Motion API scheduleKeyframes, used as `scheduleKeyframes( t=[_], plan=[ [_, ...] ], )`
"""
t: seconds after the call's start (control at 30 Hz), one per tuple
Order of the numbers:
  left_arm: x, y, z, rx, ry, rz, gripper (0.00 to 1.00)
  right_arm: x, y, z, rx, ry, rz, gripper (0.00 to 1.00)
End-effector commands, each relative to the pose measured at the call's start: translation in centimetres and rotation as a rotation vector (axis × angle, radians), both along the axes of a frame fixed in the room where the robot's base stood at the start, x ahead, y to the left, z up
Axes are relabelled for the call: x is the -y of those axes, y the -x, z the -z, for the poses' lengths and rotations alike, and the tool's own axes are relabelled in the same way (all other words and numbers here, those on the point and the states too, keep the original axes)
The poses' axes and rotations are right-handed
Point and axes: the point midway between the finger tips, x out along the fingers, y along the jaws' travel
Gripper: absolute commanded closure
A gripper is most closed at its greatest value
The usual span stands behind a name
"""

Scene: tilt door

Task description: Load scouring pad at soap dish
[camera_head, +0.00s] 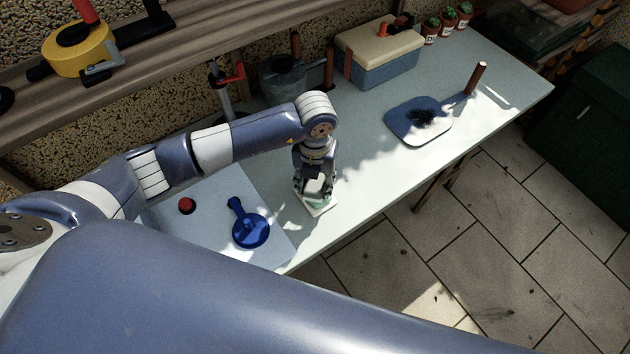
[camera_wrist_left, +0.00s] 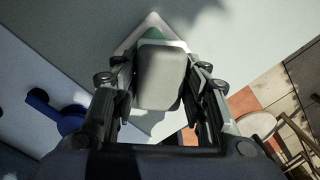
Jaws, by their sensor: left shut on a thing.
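My left gripper (camera_head: 315,186) is pointed down over the table. It is shut on the scouring pad (camera_wrist_left: 160,75), a pale grey rounded block between the fingers in the left wrist view. The soap dish (camera_head: 319,209) is a small whitish square with some green, lying on the table directly under the gripper. Its white corner (camera_wrist_left: 152,20) shows beyond the pad in the left wrist view. The pad covers most of the dish, and I cannot tell whether the two touch. My right gripper is not in view.
A blue round-headed object (camera_head: 251,231) and a red button (camera_head: 186,205) sit on a pale panel at the left. A blue-and-cream box (camera_head: 380,58) stands at the back. The table between is mostly clear.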

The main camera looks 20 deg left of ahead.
Motion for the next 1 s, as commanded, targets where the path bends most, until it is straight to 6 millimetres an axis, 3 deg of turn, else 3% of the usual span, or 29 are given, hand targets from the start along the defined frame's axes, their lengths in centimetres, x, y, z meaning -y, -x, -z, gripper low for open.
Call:
scheduleKeyframes(
  t=[0.53, 1.0],
  plan=[
    [0.0, 0.1, 0.0, -0.003, -0.001, 0.0, 0.78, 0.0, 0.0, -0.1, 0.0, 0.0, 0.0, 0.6],
    [0.0, 0.0, -3.7, -0.001, -0.001, 0.001, 0.78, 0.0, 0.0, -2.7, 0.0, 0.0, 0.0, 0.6]
  ],
)
